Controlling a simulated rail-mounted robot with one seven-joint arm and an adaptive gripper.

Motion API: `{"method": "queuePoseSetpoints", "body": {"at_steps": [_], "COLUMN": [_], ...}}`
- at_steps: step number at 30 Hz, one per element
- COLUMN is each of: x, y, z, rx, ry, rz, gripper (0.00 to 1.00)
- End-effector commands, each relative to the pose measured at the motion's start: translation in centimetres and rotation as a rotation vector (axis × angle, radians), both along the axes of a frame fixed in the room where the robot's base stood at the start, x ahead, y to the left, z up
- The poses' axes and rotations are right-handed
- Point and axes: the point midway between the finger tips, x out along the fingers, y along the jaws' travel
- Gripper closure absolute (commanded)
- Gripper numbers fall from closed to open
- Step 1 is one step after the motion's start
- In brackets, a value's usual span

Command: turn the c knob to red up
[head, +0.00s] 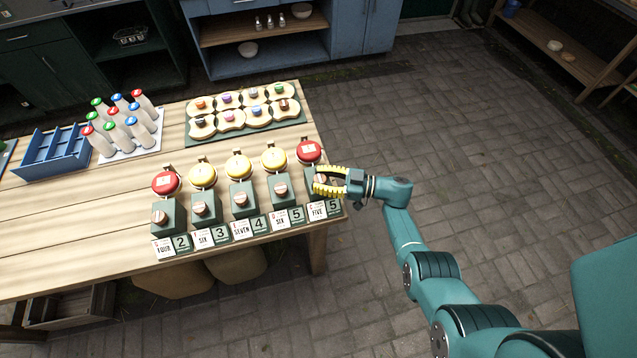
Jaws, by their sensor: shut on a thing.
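A row of green boxes stands along the table's front edge, each with a round knob on its face, a disc behind it and a label in front. My gripper (318,187) has its yellow fingers at the rightmost box and is shut on that box's knob, which the fingers largely hide. This box's disc (309,151) is red and its label (318,210) reads FIVE. The leftmost disc (166,182) is also red; the discs between are yellow. The small letters on the labels are too small to read surely, so I cannot tell which knob is c.
A wooden table (80,215) carries everything. Behind the boxes are a green board (262,136) with round pieces, a group of bottles (123,125) with coloured caps, and a blue divided tray (50,153). The paved floor (440,110) right of the table is clear.

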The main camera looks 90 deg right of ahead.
Motion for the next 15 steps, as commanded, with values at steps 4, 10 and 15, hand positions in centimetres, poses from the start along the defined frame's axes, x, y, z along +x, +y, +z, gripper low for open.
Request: {"method": "queuePoseSetpoints", "body": {"at_steps": [4, 10, 15], "x": [-0.21, -0.21, -0.19], "y": [-0.18, -0.08, -0.08], "z": [0.16, 0.32, 0.40], "rx": [-0.007, -0.005, -0.005], "ry": [-0.003, -0.003, -0.004], "rz": [0.036, 0.057, 0.059], "gripper": [1.00, 1.00, 1.00]}}
